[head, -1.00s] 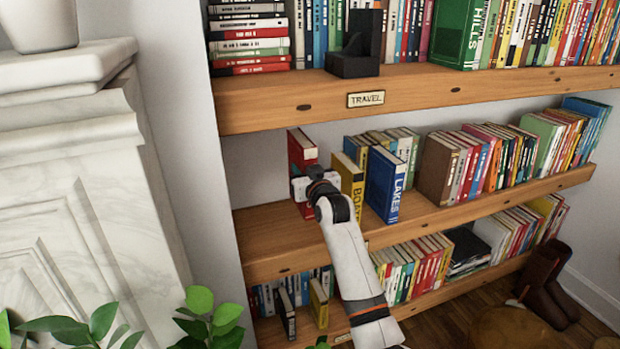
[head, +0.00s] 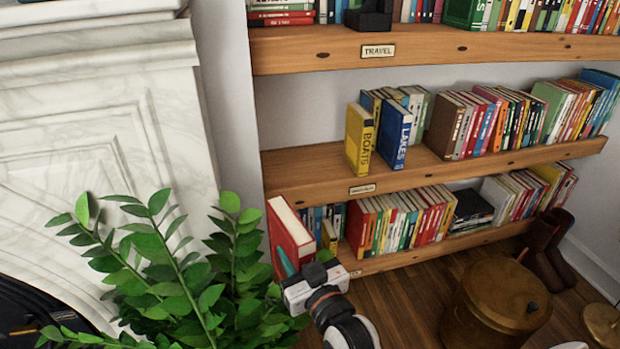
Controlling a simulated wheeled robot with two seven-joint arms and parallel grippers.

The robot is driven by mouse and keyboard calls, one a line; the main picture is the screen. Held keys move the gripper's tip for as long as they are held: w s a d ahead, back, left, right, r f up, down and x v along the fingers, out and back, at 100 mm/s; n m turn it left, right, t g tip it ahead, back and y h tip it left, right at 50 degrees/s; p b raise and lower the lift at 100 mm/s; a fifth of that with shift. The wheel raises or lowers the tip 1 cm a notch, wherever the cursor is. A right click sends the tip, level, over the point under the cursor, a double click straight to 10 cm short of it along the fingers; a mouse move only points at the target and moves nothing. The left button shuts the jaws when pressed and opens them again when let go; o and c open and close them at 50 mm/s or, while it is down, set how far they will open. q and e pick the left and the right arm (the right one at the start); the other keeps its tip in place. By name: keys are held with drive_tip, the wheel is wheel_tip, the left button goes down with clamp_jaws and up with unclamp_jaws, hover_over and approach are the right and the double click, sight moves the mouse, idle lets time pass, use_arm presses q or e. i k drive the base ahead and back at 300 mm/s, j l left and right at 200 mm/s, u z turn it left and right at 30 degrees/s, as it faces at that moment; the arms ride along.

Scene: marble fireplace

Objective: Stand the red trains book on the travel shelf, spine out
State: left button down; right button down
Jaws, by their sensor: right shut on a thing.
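The red book (head: 291,236) is upright and slightly tilted in the head view, in front of the left end of the bottom shelf. Its pale page block shows along the top; I cannot read a title. My right gripper (head: 300,274) is shut on its lower part and holds it off the shelves. The travel shelf (head: 450,45) is the top board in view, with a TRAVEL label (head: 378,51) on its front edge. A black bookend (head: 369,16) stands above the label, with stacked books to its left and a row to its right. My left gripper is not in view.
A leafy plant (head: 165,265) stands close left of the held book. A yellow BOATS book (head: 359,138) and a blue LAKES book (head: 395,137) stand on the middle shelf (head: 310,170), whose left end is clear. A brass pot (head: 493,300) stands on the floor.

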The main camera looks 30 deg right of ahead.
sight(439, 27)
drive_tip(key=l, duration=0.65)
drive_tip(key=i+l, duration=0.15)
drive_tip(key=l, duration=1.1)
